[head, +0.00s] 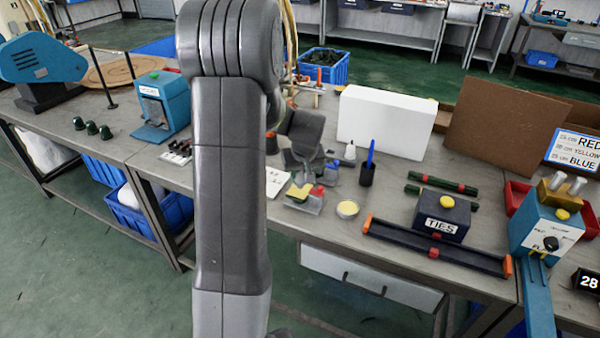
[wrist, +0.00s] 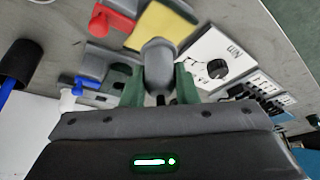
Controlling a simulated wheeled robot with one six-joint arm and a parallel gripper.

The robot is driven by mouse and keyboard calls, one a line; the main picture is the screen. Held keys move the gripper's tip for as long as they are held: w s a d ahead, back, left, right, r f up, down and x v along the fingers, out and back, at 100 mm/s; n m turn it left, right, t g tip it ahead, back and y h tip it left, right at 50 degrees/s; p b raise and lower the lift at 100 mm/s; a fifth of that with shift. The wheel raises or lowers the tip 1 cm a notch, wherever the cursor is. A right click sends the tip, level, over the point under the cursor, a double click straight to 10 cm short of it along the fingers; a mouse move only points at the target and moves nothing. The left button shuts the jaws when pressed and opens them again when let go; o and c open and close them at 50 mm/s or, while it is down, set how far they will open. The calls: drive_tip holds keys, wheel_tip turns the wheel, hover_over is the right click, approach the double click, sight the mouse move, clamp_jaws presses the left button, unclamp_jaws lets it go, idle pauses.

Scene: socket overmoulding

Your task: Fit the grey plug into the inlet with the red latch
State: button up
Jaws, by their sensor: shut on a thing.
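My gripper (wrist: 159,86) has green fingers and is shut on the grey plug (wrist: 158,56), whose rounded body shows between them in the wrist view. The red latch (wrist: 113,20) lies up and left of the plug, with its inlet's grey housing partly visible. A wide yellow latch (wrist: 160,26) sits just beyond the plug. The plug appears apart from the red latch; its far end and height above the bench cannot be told. In the head view the red latch (head: 317,190) shows small beside the yellow one, below my gripper, which is partly hidden by my arm.
A blue part (wrist: 90,66) and a white nozzle (wrist: 68,100) are close to the left finger. A white panel with a black dial (wrist: 218,68) lies to the right.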

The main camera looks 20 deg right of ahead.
drive_tip(key=shift+f, duration=0.2)
drive_tip(key=shift+f+b, duration=0.3)
drive_tip(key=shift+b, duration=0.15)
drive_tip(key=shift+f+b, duration=0.85)
drive_tip(key=shift+f, duration=0.1)
drive_tip(key=o, duration=1)
drive_tip(key=v, duration=1.4)
drive_tip(key=shift+w, duration=0.15)
drive_tip(key=shift+f, duration=0.15)
